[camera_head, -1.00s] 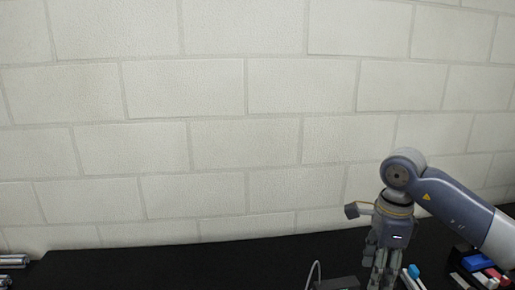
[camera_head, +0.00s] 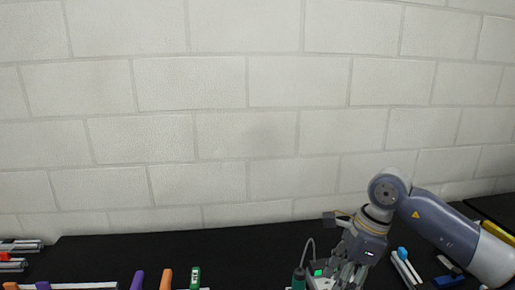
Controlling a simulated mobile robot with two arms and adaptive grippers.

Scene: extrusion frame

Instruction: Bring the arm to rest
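My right arm comes in from the right over the black table, bent at a rounded joint. My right gripper (camera_head: 345,276) points down at the bottom edge of the head view. Its fingers are partly cut off by the frame edge, so I cannot tell whether they are open or shut, or whether they touch the things near them. My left arm and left gripper are not in view.
A black table (camera_head: 180,250) runs along a white block wall (camera_head: 220,120). Metal profiles (camera_head: 20,245) lie at far left. A purple handle (camera_head: 138,280), an orange handle (camera_head: 166,278) and a green device (camera_head: 195,277) stand at the front. A blue-capped item (camera_head: 402,254) is right of the gripper.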

